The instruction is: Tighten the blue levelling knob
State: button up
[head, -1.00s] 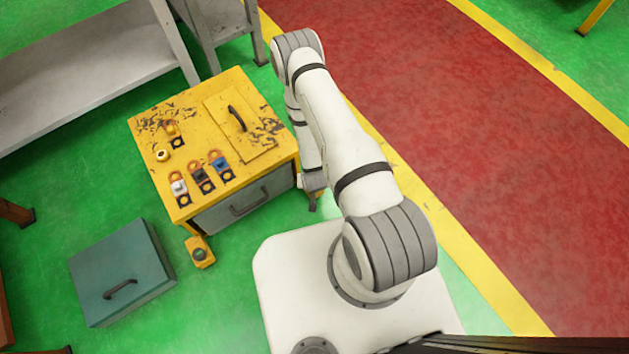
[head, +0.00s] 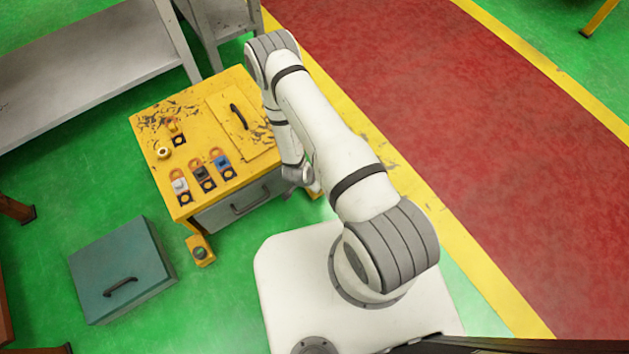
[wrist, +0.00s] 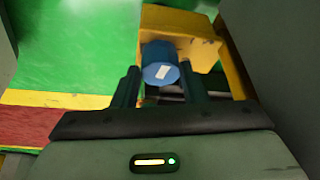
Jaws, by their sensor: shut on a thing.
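The blue levelling knob (wrist: 160,56) shows in the wrist view as a short blue cylinder with a small white mark on its face. It sits at a yellow bracket (wrist: 203,48). My gripper (wrist: 159,72) has one dark finger on each side of the knob and is shut on it. In the head view, the end of my arm is low beside the right front of the yellow cabinet (head: 160,195). The knob and my fingertips cannot be made out there.
A teal box (head: 120,265) with a black handle lies on the green floor. Several small coloured parts and a hatch (head: 240,125) are on the cabinet top. A grey drawer (head: 235,200) is in its front. A grey bench (head: 85,60) stands at upper left.

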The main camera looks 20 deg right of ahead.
jog(key=shift+w+d+r, duration=0.1)
jog(key=shift+w+r, duration=0.05)
jog(key=shift+w, duration=0.1)
jog(key=o, duration=0.7)
jog(key=shift+c, duration=0.2)
jog(key=o, duration=0.3)
jog(key=shift+s, duration=0.1)
jog(key=p+v, duration=0.2)
jog(key=v, duration=0.5)
jog(key=shift+a+r+p, duration=0.25)
jog(key=shift+r+p, duration=0.05)
jog(key=shift+p, duration=0.1)
jog(key=shift+s, duration=0.1)
